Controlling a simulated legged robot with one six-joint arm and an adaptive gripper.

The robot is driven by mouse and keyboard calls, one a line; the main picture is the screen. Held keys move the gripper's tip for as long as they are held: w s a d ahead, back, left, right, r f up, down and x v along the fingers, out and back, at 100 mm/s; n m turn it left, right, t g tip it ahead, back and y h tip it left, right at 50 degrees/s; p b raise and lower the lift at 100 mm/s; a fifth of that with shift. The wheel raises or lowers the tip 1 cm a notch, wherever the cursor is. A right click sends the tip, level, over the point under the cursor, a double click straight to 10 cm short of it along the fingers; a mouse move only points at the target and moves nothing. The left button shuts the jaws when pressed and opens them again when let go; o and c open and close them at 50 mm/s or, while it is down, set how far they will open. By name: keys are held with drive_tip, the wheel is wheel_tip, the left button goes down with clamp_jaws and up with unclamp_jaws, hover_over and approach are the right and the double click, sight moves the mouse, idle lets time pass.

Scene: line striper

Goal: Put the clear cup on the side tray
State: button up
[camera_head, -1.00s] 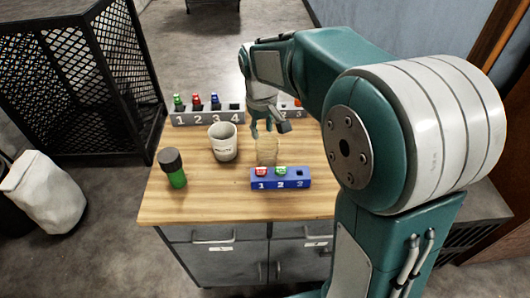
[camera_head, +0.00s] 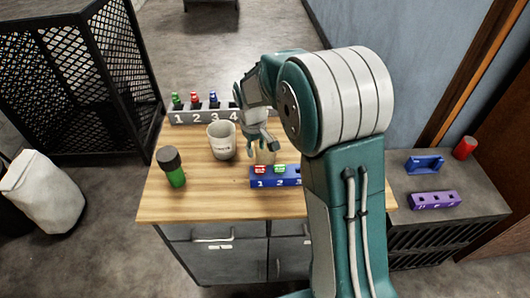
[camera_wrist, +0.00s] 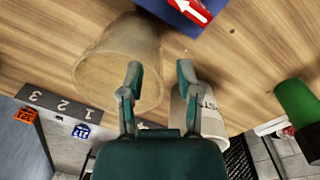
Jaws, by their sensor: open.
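The clear cup (camera_head: 265,157) stands on the wooden worktop, just behind the blue rack, and is partly hidden by my gripper. In the wrist view the translucent, brownish cup (camera_wrist: 105,62) is large at upper left. My gripper (camera_head: 263,148) is open, low over the worktop at the cup. In the wrist view its fingers (camera_wrist: 160,70) are apart; the left finger overlaps the cup's right side, and the cup is not between them. I cannot tell whether they touch. A low grey side surface (camera_head: 410,228) is at right; I see no separate side tray.
A white cup (camera_head: 222,143) stands close left of my gripper. A green bottle with dark cap (camera_head: 172,167), a blue numbered rack (camera_head: 263,182) and a grey numbered rack (camera_head: 180,118) share the worktop. The side surface holds blue (camera_head: 425,163) and purple (camera_head: 435,201) holders and a red cylinder (camera_head: 464,148).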

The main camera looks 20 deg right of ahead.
sight(256, 157)
drive_tip(key=shift+f, duration=1.55)
clamp_jaws()
drive_tip(key=shift+w+r, duration=0.1)
drive_tip(key=shift+r, duration=0.4)
wheel_tip(256, 157, up, 2)
drive_tip(key=shift+r, duration=0.15)
drive_tip(key=s+d+r, duration=0.1)
drive_tip(key=s+r, duration=0.8)
drive_tip(key=s, duration=0.5)
drive_tip(key=shift+r, duration=0.4)
drive_tip(key=shift+s, duration=0.15)
